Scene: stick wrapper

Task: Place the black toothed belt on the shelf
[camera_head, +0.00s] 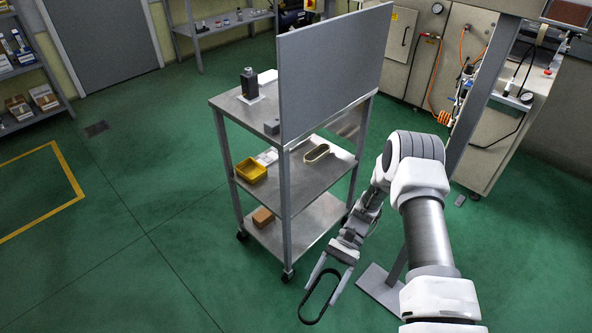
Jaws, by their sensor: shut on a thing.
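The black toothed belt (305,313) is a long closed loop that hangs from my gripper (329,279). My gripper is shut on the belt, low in front of the shelf's right side and apart from it. The shelf is a wheeled grey metal cart (328,216) with several levels and a tall grey panel (333,70) standing along its near side at the top. The panel hides part of the top level. The exact grip on the belt is too small to make out.
A black bottle (249,83) stands on the top level. A brown box (263,217) is on the bottom level. Machinery (480,90) stands at right.

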